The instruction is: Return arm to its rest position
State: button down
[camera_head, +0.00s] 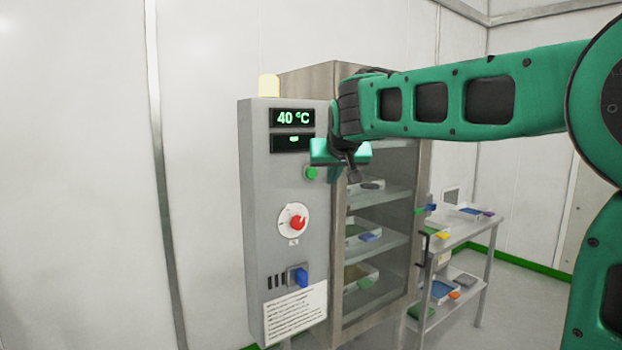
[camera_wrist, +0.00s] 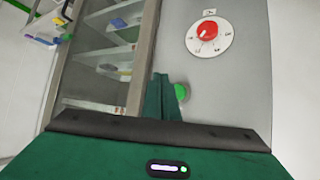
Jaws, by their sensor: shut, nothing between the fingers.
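My green arm reaches in from the right in the head view. My gripper (camera_head: 341,165) is in front of the grey control panel (camera_head: 262,200), close to the green button (camera_head: 311,172). In the wrist view my gripper (camera_wrist: 162,95) is shut and empty, its fingers together beside the green button (camera_wrist: 181,92). I cannot tell whether the fingers touch the button. The panel's display (camera_head: 292,118) reads 40 °C. A red knob (camera_head: 298,222) on a white dial sits below the button, and it also shows in the wrist view (camera_wrist: 207,30).
A glass-fronted cabinet (camera_head: 338,90) with trays on several shelves adjoins the panel. A blue switch (camera_head: 299,277) sticks out low on the panel. A metal trolley (camera_head: 480,232) with trays stands at the right. A yellow lamp (camera_head: 269,86) tops the panel. The left side is clear.

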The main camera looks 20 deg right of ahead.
jog(key=s+d+f+m+g, duration=0.1)
jog(key=s+d+f+g, duration=0.1)
jog(key=s+d+f, duration=0.35)
jog(key=s+d+f+m+g, duration=0.1)
jog(key=s+d+f+g, duration=0.15)
jog(key=s+f, duration=0.55)
jog(key=s+d+f+g, duration=0.2)
jog(key=s+d+f, duration=0.25)
jog(key=s, duration=0.55)
jog(key=s+f+m+g+y, duration=0.1)
jog(key=s+f, duration=0.4)
jog(key=s, duration=0.5)
jog(key=s+f+m+g+y, duration=0.1)
jog(key=s+f+g, duration=0.2)
jog(key=s+f, duration=0.3)
jog(key=s+a, duration=0.1)
jog(key=s, duration=0.4)
jog(key=shift+f+y, duration=0.15)
jog(key=shift+y, duration=0.15)
jog(key=shift+w+f, duration=0.2)
jog(key=shift+w, duration=0.35)
